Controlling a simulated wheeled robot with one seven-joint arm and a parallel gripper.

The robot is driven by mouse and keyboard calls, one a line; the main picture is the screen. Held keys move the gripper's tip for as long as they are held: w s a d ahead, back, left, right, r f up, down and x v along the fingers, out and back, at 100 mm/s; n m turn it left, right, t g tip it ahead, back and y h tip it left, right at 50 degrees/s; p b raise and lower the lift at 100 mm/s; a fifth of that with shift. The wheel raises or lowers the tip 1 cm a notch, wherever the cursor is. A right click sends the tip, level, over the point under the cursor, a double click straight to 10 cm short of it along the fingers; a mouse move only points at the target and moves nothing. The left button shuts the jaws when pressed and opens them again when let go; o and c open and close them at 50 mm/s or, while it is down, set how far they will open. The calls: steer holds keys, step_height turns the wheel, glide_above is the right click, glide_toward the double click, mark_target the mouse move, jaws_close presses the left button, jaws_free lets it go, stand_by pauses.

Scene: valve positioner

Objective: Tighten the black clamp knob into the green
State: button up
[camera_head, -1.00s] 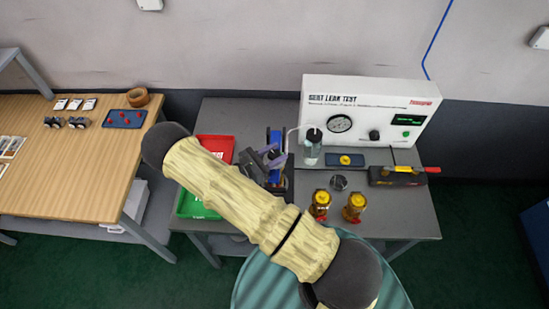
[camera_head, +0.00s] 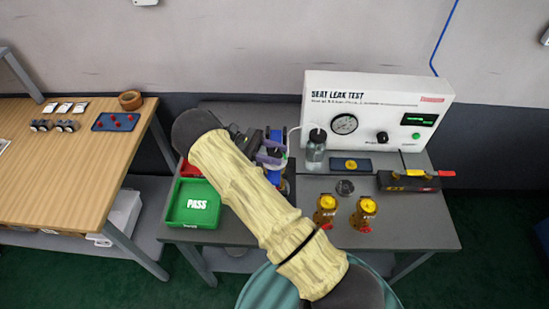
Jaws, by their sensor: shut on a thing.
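My gripper (camera_head: 271,152) is at the blue clamp fixture (camera_head: 275,177), left of the white seat leak test box (camera_head: 375,108). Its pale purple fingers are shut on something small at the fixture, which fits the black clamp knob. The knob itself is too small and hidden to make out, and so is any green mark on it. My arm covers the lower left part of the fixture.
A green PASS tray (camera_head: 177,211) and a partly hidden red tray (camera_head: 187,170) are at left. A clear bottle (camera_head: 316,152) stands close right of the fixture. Two brass valves (camera_head: 326,208) (camera_head: 364,213) stand at the front. A dark tool block (camera_head: 408,182) lies at right.

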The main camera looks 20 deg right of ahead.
mark_target(274, 153)
steer(key=m+g+y+p, duration=0.1)
steer(key=m+g+y, duration=0.1)
steer(key=shift+r+g+y+p, duration=0.15)
steer(key=shift+g+y+p, duration=0.15)
steer(key=shift+g+p, duration=0.1)
steer(key=shift+m+g+y+p, duration=0.4)
steer(key=shift+m, duration=0.2)
steer(key=shift+m+g+y, duration=0.3)
steer(key=shift+y, duration=0.1)
steer(key=o, duration=1)
steer(key=shift+c, duration=0.2)
step_height(274, 153, up, 10)
steer(key=shift+f, duration=0.1)
